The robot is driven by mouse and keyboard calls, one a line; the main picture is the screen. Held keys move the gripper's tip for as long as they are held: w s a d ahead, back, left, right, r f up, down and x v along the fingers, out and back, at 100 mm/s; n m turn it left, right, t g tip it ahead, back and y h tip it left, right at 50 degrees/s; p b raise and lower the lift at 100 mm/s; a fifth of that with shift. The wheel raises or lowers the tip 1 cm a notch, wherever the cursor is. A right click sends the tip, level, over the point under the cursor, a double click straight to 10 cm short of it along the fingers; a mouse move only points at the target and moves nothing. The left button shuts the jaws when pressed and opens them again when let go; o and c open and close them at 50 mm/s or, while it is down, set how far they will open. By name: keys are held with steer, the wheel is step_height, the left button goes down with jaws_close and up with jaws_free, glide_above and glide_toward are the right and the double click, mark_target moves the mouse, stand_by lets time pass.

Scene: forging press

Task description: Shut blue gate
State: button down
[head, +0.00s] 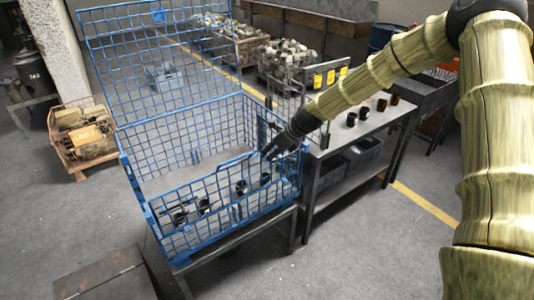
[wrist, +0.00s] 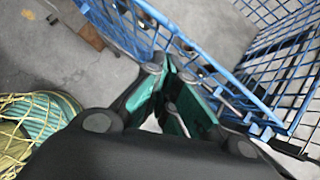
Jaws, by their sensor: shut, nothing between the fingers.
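The blue wire-mesh cage (head: 180,140) stands on a low dark stand. Its front mesh gate (head: 222,203) carries a raised blue bar along its top edge. I cannot tell whether that gate is fully closed. A tall blue mesh panel (head: 150,60) stands up at the back. My gripper (head: 270,154) is at the right end of the front gate's top edge, shut and empty. In the wrist view, my gripper (wrist: 165,66) shows dark fingers with green pads, close beside a blue rail (wrist: 135,38). Any contact with the rail is unclear.
Several dark cups (head: 240,188) are in the cage behind the front mesh. A grey table (head: 350,136) with more cups stands close on the right. A dark metal box (head: 105,280) sits on the floor at front left.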

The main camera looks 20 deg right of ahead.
steer(key=b+v, duration=0.2)
steer(key=v, duration=0.6)
steer(key=shift+s+d+b, duration=0.25)
steer(key=shift+d+b, duration=0.05)
steer(key=shift+d, duration=0.1)
steer(key=s+a+f+n+g+h+b, duration=0.15)
steer(key=s+f+n, duration=0.35)
steer(key=f, duration=0.5)
steer(key=s+a+f+n+g+h, duration=0.1)
steer(key=s+a+f+n, duration=0.2)
steer(key=s+f, duration=0.6)
steer(key=s+a+f+n+g+h, duration=0.15)
steer(key=s+f+n, duration=0.3)
steer(key=f, duration=0.65)
steer(key=s+a+f+n, duration=0.1)
steer(key=s+f+n, duration=0.3)
steer(key=s, duration=0.6)
steer(key=s+a+f+n+h+b, duration=0.1)
steer(key=s+f+n, duration=0.3)
steer(key=s, duration=0.6)
steer(key=s+a+f+n+g+b, duration=0.1)
steer(key=s+a+f+n, duration=0.1)
steer(key=s+f+n, duration=0.2)
steer(key=s+n, duration=0.3)
steer(key=s, duration=0.3)
steer(key=shift+f, duration=0.15)
